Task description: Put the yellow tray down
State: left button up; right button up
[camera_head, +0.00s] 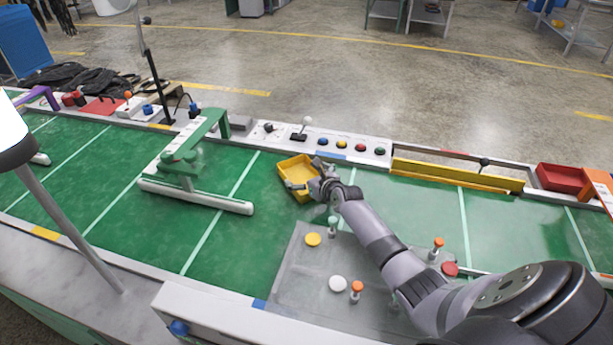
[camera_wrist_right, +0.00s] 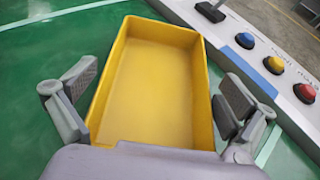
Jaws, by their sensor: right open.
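The yellow tray (camera_head: 298,171) is an empty, open rectangular box. It appears to rest level on the green table top, near the white strip along the back. My right gripper (camera_head: 305,176) is at its near right side. In the right wrist view the tray (camera_wrist_right: 155,85) fills the middle. The right gripper's fingers are spread, one on each side of it. The left finger stands clear of the tray wall; the right finger is close to the right wall, and I cannot tell whether it touches. My left gripper is not in view.
A button strip (camera_head: 350,147) runs behind the tray. A green stand (camera_head: 185,165) is to the left. A grey mat (camera_head: 300,270) with discs and orange-topped pegs lies in front. Green surface left of the tray is free.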

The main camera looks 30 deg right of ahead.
jog(key=shift+r, duration=0.1)
jog(key=shift+s+r, duration=0.1)
jog(key=shift+s, duration=0.05)
jog(key=p+v, duration=0.2)
jog(key=v, duration=0.8)
jog(key=shift+s+p, duration=0.1)
jog(key=shift+p, duration=0.3)
jog(key=shift+v, duration=0.8)
